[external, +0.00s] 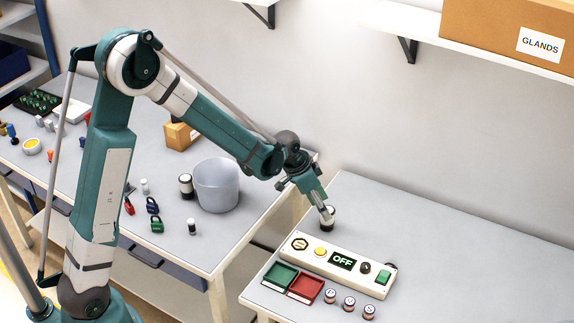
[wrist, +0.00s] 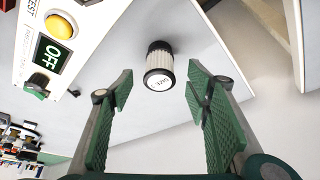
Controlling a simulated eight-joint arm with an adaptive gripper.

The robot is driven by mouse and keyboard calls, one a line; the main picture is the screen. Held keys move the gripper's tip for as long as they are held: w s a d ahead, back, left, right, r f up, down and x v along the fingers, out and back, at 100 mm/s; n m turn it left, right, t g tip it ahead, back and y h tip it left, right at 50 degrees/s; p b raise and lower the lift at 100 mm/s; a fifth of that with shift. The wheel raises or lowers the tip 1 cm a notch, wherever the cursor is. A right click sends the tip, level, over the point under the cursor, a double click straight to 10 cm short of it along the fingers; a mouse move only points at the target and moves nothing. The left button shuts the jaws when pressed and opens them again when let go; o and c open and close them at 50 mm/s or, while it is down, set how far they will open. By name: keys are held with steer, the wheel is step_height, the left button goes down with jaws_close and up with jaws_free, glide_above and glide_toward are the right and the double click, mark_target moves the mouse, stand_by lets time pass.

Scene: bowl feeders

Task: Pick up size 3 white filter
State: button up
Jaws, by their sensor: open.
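A white pleated filter (wrist: 159,62) with black end caps stands on the right-hand table, with a white label on its cap too small to read surely. In the external view the same filter (external: 328,219) is partly hidden by my gripper (external: 321,206), which points down at it from above. In the wrist view my gripper (wrist: 158,88) has its green fingers apart, one on each side. The filter lies just beyond the fingertips, between their lines, and they do not appear to touch it. Another white filter (external: 186,186) with a black cap stands beside the grey bucket on the left table.
A control panel (external: 338,263) with an OFF display sits just in front of the filter. Green (external: 280,276) and red (external: 305,288) trays and several small labelled pieces (external: 349,303) lie nearer. The grey bucket (external: 217,185) stands left. The right table's far side is clear.

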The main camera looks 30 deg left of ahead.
steer(key=shift+w+d+f, duration=0.2)
steer(key=shift+f, duration=0.45)
steer(key=shift+f, duration=0.1)
steer(key=shift+b+x, duration=0.55)
steer(key=shift+x, duration=2)
steer(key=shift+s, duration=0.1)
steer(key=c, duration=1)
